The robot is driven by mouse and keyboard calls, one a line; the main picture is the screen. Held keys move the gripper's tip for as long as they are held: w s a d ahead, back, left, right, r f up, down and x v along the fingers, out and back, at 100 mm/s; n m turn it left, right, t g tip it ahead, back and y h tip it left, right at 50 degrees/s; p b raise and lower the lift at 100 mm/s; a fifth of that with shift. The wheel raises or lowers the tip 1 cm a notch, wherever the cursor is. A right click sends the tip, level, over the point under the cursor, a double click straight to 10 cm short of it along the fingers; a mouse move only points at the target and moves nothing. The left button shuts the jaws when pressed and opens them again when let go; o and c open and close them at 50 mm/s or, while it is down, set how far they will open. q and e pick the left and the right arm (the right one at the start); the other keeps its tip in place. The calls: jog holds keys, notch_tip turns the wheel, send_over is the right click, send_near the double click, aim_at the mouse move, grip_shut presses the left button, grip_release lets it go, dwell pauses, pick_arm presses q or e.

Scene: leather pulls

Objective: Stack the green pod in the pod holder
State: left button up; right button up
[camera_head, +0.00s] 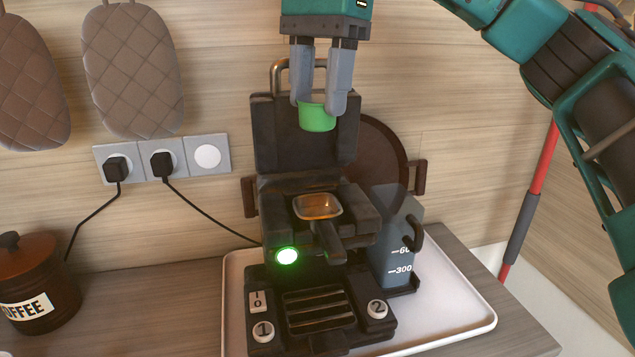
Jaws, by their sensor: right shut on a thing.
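My right gripper (322,101) hangs from the top of the view and is shut on the green pod (317,118), a small cup-shaped piece held upright between the two grey fingers. The pod holder (318,207) is a metal-rimmed basket with an amber inside and a dark handle toward me. It sits in the dark coffee machine (278,205), below the pod in the picture and clear of it. The machine's lid (283,150) stands raised behind the holder. My left gripper is not in view.
A water tank (397,240) stands at the machine's right. A white tray (467,318) lies under both. A coffee jar (33,285) is at the left. Two plugs with cords (162,165) are in the wall. A round brown tray (380,165) leans behind the machine.

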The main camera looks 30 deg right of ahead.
notch_tip(320, 180, down, 8)
jog(key=b, duration=0.2)
jog(key=shift+f+b, duration=0.15)
jog(key=shift+b, duration=0.25)
jog(key=shift+f, duration=0.45)
jog(key=shift+f+b, duration=0.35)
jog(key=shift+f, duration=1.35)
jog(key=shift+f, duration=0.1)
jog(key=shift+f, duration=0.25)
jog(key=o, duration=1.1)
jog(key=shift+r, duration=0.1)
